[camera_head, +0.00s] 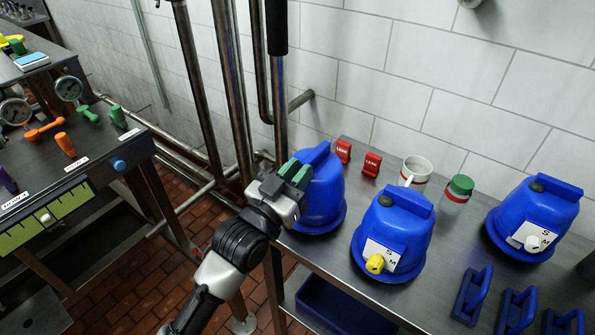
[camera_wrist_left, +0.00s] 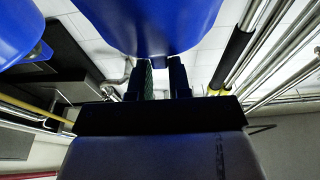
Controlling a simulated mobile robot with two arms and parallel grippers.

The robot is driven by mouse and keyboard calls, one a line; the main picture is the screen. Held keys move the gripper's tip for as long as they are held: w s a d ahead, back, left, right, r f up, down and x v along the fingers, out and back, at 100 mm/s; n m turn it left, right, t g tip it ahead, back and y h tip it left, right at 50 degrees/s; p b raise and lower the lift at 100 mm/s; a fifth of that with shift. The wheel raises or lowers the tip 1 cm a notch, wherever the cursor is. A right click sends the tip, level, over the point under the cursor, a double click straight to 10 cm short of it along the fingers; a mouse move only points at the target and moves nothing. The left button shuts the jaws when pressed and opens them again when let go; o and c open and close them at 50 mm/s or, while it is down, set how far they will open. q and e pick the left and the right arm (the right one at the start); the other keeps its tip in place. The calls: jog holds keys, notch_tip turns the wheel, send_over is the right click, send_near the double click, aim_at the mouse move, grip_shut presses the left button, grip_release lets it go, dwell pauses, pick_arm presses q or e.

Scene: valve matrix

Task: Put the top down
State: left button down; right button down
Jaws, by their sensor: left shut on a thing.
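A blue dome-shaped top (camera_head: 322,200) with a raised handle ridge is at the left end of the metal table (camera_head: 345,258). My left gripper (camera_head: 295,174), with green-tipped fingers, is shut on the left side of this top. In the left wrist view the top (camera_wrist_left: 150,22) fills the upper middle, and part of it sits between the two fingers (camera_wrist_left: 162,82). The top looks roughly upright; whether its rim touches the table I cannot tell. My right gripper is not in view.
Two similar blue domes stand on the table, one with a yellow knob (camera_head: 400,232) and one with a white knob (camera_head: 540,212). Two red blocks (camera_head: 343,151), a mug (camera_head: 416,172) and a green-lidded jar (camera_head: 457,193) stand behind. Blue handles (camera_head: 472,295) are at front right. Vertical pipes (camera_head: 230,85) rise behind my gripper.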

pick_arm(q)
jog(key=shift+f, duration=0.1)
jog(key=c, duration=1.1)
grip_release()
jog(key=shift+o, duration=0.2)
jog(key=b+v, duration=0.2)
jog(key=v, duration=1)
jog(key=shift+s, duration=0.1)
